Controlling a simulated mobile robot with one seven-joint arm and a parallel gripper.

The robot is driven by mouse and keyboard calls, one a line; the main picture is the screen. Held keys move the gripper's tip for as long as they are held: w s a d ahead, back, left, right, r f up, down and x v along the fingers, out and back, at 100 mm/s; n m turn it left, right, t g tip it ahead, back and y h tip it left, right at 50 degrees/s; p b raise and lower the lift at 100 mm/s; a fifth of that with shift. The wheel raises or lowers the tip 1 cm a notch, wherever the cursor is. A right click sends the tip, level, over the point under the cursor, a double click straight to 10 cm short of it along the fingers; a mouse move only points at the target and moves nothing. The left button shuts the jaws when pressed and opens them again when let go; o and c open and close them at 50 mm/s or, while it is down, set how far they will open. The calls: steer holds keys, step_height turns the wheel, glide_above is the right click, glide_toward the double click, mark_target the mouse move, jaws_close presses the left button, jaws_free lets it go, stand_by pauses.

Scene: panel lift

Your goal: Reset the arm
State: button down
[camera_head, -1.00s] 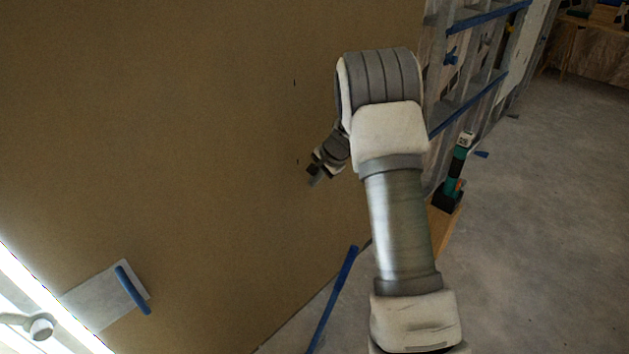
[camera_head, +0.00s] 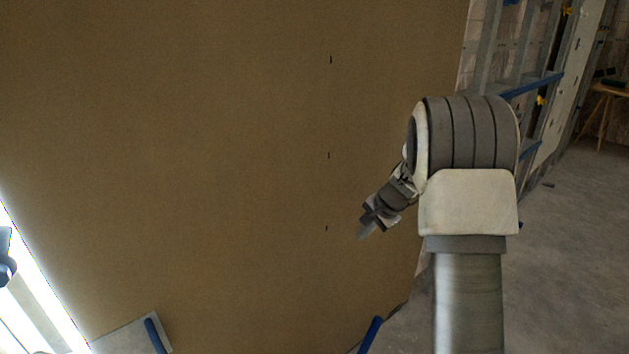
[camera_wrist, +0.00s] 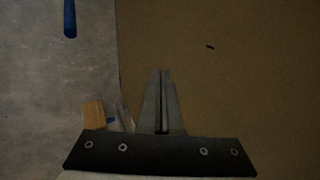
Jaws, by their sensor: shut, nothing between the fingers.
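My gripper (camera_head: 366,230) is at the end of my bent arm, to the left of the arm's large grey joint in the head view. It points down and left in front of the brown panel (camera_head: 200,150). In the wrist view my gripper (camera_wrist: 161,75) shows its two grey fingers together, with nothing between them. The panel also fills the right side of the wrist view (camera_wrist: 250,80). I cannot tell exactly how far the fingertips are from the panel.
Metal studs with blue rails (camera_head: 530,85) stand at the upper right. Grey floor (camera_head: 570,260) is open on the right. A wooden table (camera_head: 605,95) is at the far right. A bright light (camera_head: 35,290) and a plate with a blue handle (camera_head: 153,335) are at the lower left.

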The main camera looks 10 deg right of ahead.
steer(key=s+a+r+n, duration=0.3)
steer(key=s+a+r, duration=0.1)
steer(key=s+r, duration=0.4)
steer(key=s+a+r+n, duration=0.3)
steer(key=s+a+r, duration=0.1)
steer(key=s+r, duration=0.3)
steer(key=s+a+r+n+t+h, duration=0.1)
steer(key=s+n, duration=0.2)
steer(key=s, duration=0.7)
steer(key=s+r+n+h, duration=0.1)
steer(key=s+n+h, duration=0.15)
steer(key=s, duration=0.85)
step_height(320, 180, up, 18)
steer(key=p, duration=1.8)
steer(key=shift+w+a+r+y, duration=0.15)
steer(key=shift+w+a+y, duration=0.05)
steer(key=shift+w+y, duration=0.15)
